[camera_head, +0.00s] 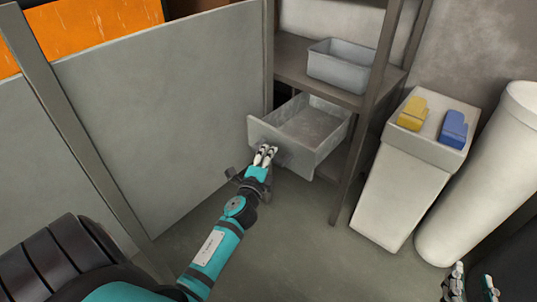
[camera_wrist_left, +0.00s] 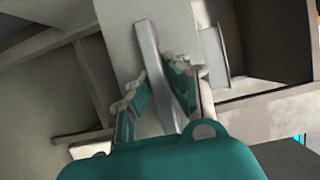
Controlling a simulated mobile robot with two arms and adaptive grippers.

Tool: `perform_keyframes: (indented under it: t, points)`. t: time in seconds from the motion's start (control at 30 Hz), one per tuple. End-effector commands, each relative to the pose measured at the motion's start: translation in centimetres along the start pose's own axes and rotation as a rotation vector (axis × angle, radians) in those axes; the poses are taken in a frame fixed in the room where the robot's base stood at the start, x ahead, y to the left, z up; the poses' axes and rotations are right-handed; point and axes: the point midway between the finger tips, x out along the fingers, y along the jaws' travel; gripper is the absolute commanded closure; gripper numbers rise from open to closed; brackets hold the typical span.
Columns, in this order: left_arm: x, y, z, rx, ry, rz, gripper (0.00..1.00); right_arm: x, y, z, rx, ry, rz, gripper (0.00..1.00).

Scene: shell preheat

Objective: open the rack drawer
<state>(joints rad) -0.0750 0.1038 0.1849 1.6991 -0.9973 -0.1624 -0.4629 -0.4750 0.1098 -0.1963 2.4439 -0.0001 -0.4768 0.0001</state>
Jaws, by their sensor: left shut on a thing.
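The rack drawer (camera_head: 322,128) is a grey, empty open-topped box that stands partly out of the rack, its front panel (camera_head: 262,137) toward me. My left gripper (camera_head: 265,153) is at the front panel, shut on the drawer handle. The handle itself is mostly hidden by the fingers in the head view. In the left wrist view the handle (camera_wrist_left: 150,62) is a grey bar running between the two fingers (camera_wrist_left: 160,88). My right gripper (camera_head: 472,288) is at the bottom right edge of the head view, its fingers apart and empty, away from the drawer.
A grey bin (camera_head: 340,72) sits on the rack shelf (camera_head: 295,58) above the drawer. To the right stand a pale pedestal (camera_head: 400,190) with a yellow block (camera_head: 412,113) and a blue block (camera_head: 453,129), and a white cylinder (camera_head: 475,190). A grey panel (camera_head: 170,100) stands at left.

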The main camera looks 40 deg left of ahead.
Motion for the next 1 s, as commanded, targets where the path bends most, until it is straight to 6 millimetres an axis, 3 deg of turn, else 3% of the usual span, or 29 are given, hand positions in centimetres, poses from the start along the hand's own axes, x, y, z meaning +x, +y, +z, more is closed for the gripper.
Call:
perform_keyframes:
  t: [0.1,0.13,0.33,0.67,0.77,1.0]
  points:
    - [-0.1,0.3,-0.1,-0.004,0.001,0.005,1.00,0.1,0.0,-0.1,-0.001,0.005,0.000,0.60]
    - [-0.1,0.3,-0.1,-0.004,0.001,0.005,0.87,0.1,0.0,-0.2,-0.001,0.006,-0.001,0.60]
    - [0.0,0.2,-0.1,-0.002,0.001,0.003,0.62,0.1,-0.1,-0.2,0.000,0.009,-0.003,0.60]
    - [-0.4,0.1,-0.1,-0.001,0.001,0.002,0.62,-0.1,-0.3,0.1,-0.001,0.001,-0.008,0.60]
    - [-1.7,0.2,-0.1,-0.001,0.001,0.003,0.62,-0.1,-0.2,0.0,0.000,0.002,-0.007,0.60]
    - [-6.8,0.2,-0.1,-0.005,-0.001,0.006,0.62,-0.1,-0.2,0.0,0.001,0.003,-0.005,0.60]
